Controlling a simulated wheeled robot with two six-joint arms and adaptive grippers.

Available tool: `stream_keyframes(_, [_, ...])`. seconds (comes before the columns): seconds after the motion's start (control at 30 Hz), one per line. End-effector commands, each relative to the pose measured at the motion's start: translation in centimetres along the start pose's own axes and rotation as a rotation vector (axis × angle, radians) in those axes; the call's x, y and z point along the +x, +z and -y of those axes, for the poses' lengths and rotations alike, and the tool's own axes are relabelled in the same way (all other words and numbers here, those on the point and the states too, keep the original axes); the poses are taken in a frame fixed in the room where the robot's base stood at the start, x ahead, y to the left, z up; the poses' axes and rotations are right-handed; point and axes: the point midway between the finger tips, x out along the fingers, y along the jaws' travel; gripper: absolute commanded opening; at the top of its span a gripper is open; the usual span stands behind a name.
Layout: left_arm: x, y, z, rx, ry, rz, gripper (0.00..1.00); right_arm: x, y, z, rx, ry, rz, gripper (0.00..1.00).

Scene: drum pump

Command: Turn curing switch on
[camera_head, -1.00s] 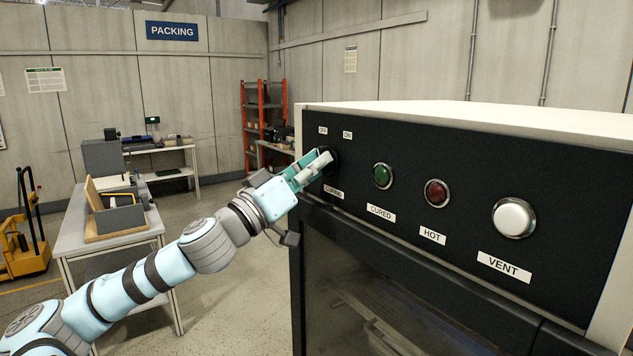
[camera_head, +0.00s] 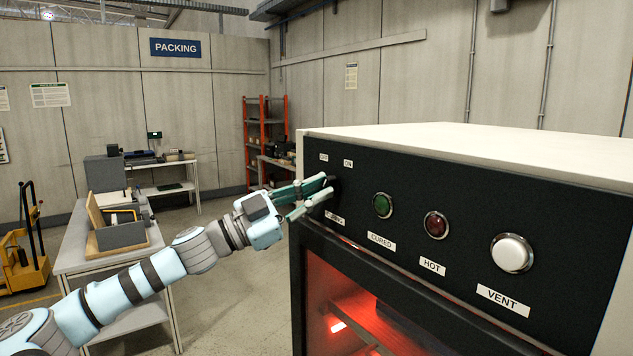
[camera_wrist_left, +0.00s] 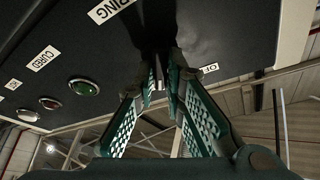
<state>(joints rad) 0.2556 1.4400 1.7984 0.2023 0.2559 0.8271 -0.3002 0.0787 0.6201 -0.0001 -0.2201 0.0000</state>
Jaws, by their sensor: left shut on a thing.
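The curing switch (camera_head: 335,185) is a dark knob at the left end of the black control panel, largely hidden by my fingers. Above it are the small OFF and ON labels, and below it the CURING label (camera_head: 335,217), partly covered. My left gripper (camera_head: 322,188) reaches in from the left and is shut on the knob, with its fingers tilted relative to the panel. In the left wrist view the green fingertips (camera_wrist_left: 160,82) close around the dark knob. Red light glows behind the oven's window (camera_head: 355,310). My right gripper is not in view.
The oven (camera_head: 470,150) fills the right side. Its panel also carries a green CURED lamp (camera_head: 382,205), a red HOT lamp (camera_head: 436,225) and a white VENT button (camera_head: 512,253). A bench (camera_head: 75,262) stands left, with a red shelf (camera_head: 265,130) behind.

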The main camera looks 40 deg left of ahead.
Motion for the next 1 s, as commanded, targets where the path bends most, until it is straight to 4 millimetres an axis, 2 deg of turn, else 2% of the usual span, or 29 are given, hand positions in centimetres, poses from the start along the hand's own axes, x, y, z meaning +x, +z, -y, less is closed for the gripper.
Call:
stream_keyframes(0.03, [0.2, -0.5, 0.3, 0.031, 0.013, 0.0, 0.0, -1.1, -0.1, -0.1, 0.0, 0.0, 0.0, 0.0])
stream_keyframes(0.1, [0.2, -0.5, 0.3, 0.079, 0.033, 0.001, 0.0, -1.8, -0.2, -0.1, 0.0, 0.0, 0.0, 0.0])
stream_keyframes(0.4, [0.2, -0.4, 0.3, 0.22, 0.088, 0.0, 0.0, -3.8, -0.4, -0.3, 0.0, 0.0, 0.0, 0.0])
stream_keyframes(1.0, [0.1, -0.2, 0.2, 0.264, 0.104, -0.001, 0.0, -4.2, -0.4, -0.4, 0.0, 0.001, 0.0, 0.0])
